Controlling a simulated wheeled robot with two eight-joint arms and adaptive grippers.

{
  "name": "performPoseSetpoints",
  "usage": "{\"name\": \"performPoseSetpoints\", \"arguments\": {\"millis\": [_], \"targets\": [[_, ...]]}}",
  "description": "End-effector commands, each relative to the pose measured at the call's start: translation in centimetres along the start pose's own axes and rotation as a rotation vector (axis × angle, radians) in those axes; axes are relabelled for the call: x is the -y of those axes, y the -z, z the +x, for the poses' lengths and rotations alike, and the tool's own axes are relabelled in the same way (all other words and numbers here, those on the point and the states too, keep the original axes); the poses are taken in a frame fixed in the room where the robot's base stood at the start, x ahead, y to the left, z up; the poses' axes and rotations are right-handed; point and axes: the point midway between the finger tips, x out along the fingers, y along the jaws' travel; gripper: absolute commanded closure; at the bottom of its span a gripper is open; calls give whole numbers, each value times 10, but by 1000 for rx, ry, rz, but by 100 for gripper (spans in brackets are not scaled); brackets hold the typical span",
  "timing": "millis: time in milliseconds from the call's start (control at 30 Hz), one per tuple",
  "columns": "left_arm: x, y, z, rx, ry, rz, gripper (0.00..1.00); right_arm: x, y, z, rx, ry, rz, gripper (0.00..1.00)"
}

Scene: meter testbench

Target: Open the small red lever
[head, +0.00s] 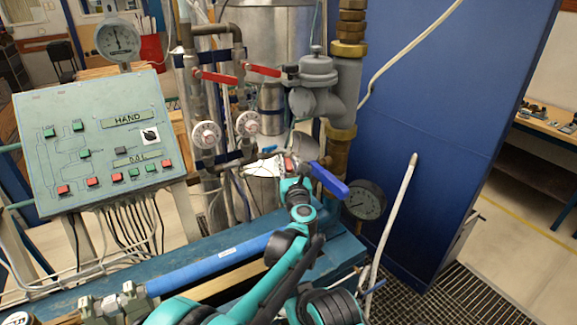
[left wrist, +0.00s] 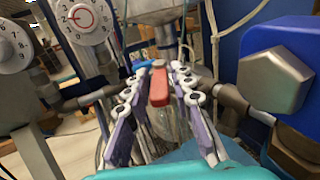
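The small red lever (left wrist: 159,86) stands upright in the middle of the left wrist view, on a pipe fitting. It lies between the two fingers of my left gripper (left wrist: 161,78), with a narrow gap seeming to show on each side. The fingers are apart. In the head view the red lever (head: 289,163) is a small red spot just above my left gripper (head: 291,178), whose fingers are mostly hidden there. My right gripper is not in view.
A blue valve handle (head: 329,181) is close right of my left gripper, with a dark gauge (head: 364,200) beyond. Two longer red levers (head: 216,77) (head: 262,70) sit higher on the pipes. White dials (head: 206,134) are to the left, near a control panel (head: 100,143).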

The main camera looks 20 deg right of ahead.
Motion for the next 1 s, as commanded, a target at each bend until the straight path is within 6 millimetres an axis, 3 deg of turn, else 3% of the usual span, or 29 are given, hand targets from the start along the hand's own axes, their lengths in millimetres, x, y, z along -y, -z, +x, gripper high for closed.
{"name": "performPoseSetpoints", "arguments": {"millis": [367, 467, 800, 1000], "targets": [[0, -3, 0, 0, -1, 0, 62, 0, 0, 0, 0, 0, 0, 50], [0, -14, 0, 0, -1, 0, 62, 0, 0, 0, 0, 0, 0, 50], [0, -78, 0, 0, 0, 0, 62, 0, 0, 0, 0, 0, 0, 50], [0, -98, 0, 0, 0, 0, 62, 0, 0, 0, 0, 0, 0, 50]]}}
